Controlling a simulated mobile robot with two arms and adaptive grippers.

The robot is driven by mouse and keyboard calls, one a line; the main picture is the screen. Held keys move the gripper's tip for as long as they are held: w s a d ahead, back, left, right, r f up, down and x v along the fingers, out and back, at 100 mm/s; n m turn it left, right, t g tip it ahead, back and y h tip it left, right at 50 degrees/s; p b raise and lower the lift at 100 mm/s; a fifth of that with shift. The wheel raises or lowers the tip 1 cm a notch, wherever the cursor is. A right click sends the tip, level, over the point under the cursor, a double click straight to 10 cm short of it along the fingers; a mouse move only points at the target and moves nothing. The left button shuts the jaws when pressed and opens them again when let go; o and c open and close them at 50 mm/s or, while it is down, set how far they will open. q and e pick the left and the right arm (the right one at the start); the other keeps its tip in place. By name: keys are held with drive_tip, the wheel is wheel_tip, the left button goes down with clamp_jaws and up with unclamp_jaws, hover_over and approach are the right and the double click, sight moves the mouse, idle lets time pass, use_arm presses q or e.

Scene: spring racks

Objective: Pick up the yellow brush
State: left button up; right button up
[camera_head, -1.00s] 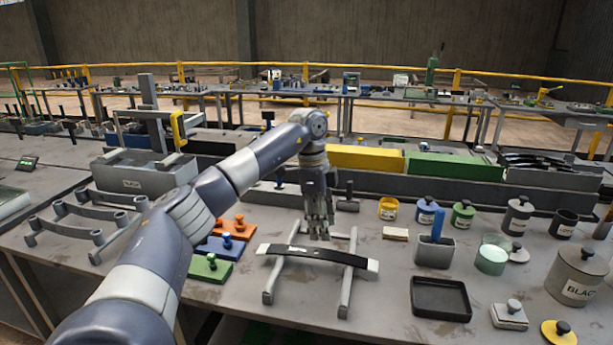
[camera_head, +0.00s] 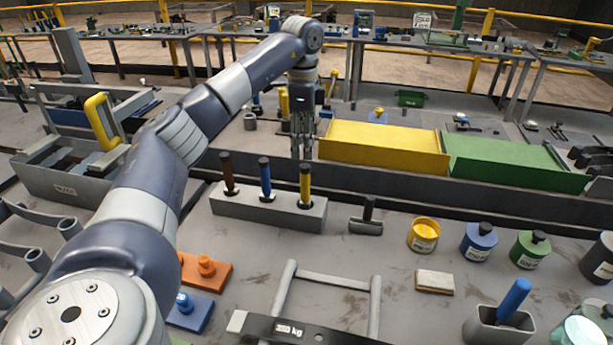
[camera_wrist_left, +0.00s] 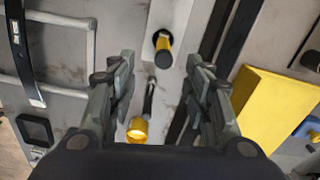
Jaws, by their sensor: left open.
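The yellow brush (camera_head: 305,184) stands handle up in the right-hand hole of a grey block (camera_head: 264,209), with its lower end hidden. A blue-handled tool (camera_head: 265,178) and a brown-handled tool (camera_head: 228,172) stand in the same block. My left gripper (camera_head: 301,154) is open and empty, pointing down, and appears just above and behind the yellow handle in the head view. In the left wrist view, the yellow brush (camera_wrist_left: 162,44) with its dark end cap shows between and slightly beyond the open fingertips (camera_wrist_left: 161,62). My right gripper is not in view.
A black-handled tool (camera_head: 367,219) lies right of the block, and a yellow pot (camera_head: 423,236) stands farther right. A dark raised ledge runs behind the block, with a yellow bin (camera_head: 383,148) and a green bin (camera_head: 514,163) beyond it.

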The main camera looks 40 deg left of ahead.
sight(305, 165)
use_arm(q)
drive_tip(key=shift+w+a+f, duration=0.1)
drive_tip(key=shift+w, duration=0.05)
drive_tip(key=f, duration=0.4)
drive_tip(key=shift+s+d+p, duration=0.3)
drive_tip(key=shift+s+p, duration=0.1)
drive_tip(key=shift+w+f, duration=0.1)
drive_tip(key=shift+f, duration=0.2)
drive_tip(key=f+p, duration=0.1)
drive_tip(key=f, duration=0.1)
drive_tip(key=w+f+p, duration=0.1)
drive_tip(key=f, duration=0.1)
drive_tip(key=shift+a+f, duration=0.1)
drive_tip(key=shift+a, duration=0.05)
drive_tip(key=shift+f, duration=0.6)
clamp_jaws()
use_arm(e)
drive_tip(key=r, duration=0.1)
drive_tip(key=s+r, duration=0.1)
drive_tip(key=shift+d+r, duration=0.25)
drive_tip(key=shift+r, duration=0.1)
